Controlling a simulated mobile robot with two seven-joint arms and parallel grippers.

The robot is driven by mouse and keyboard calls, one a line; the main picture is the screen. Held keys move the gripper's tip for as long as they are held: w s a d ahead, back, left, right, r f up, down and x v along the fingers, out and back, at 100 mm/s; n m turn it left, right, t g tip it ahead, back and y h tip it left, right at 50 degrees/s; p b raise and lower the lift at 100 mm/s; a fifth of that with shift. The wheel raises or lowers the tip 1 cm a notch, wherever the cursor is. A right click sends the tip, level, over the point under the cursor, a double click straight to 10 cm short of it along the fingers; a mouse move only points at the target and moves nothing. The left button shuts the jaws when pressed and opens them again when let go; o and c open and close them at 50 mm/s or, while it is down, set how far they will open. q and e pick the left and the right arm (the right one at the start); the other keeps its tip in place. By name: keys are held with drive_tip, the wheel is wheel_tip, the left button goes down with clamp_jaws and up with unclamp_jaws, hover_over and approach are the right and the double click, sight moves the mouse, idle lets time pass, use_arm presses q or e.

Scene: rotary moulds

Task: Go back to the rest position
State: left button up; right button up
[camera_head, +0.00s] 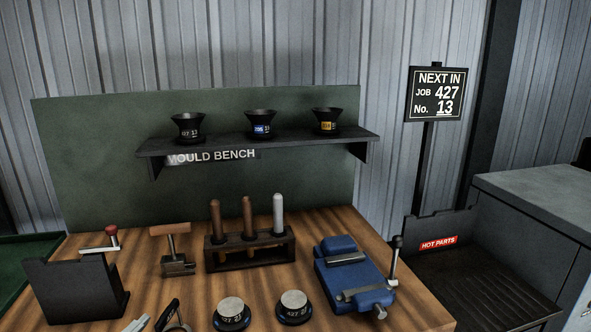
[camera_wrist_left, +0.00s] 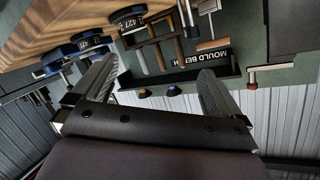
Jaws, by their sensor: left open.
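My left gripper (camera_wrist_left: 157,90) is open in the left wrist view, its two fingers wide apart with nothing between them. The view looks upside down past the fingers at the bench and shelf. At the bottom edge of the head view, grey and black parts show left of the round moulds; I cannot tell whether they are my fingertips. Two round dark moulds with pale metal tops, the left one (camera_head: 231,312) and the right one (camera_head: 294,305), sit at the bench's front. My right gripper is in neither view.
The wooden bench (camera_head: 345,225) holds a black holder (camera_head: 78,290), a wooden-handled tool (camera_head: 172,250), a rack (camera_head: 265,255) with three upright rods and a blue vise (camera_head: 350,272). A shelf (camera_head: 220,143) above carries three black cups. A hot-parts tray (camera_head: 480,290) stands at right.

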use_arm(q)
drive_tip(key=s+a+f+n+g+y, duration=0.1)
drive_tip(key=s+a+f+n+g, duration=0.15)
drive_tip(key=s+f+g, duration=0.5)
drive_tip(key=s+a+f+n+g, duration=0.2)
drive_tip(key=s+f+n+g, duration=0.15)
drive_tip(key=s+f, duration=0.75)
drive_tip(key=w+d+f+m+t+h+b, duration=0.1)
drive_tip(key=w+f+t, duration=0.4)
drive_tip(key=f, duration=0.5)
drive_tip(key=shift+w+d+f+m+t+h+b, duration=0.3)
drive_tip(key=shift+d+t+h+b, duration=0.2)
drive_tip(key=shift+d+t+b, duration=0.55)
drive_tip(key=shift+d, duration=0.1)
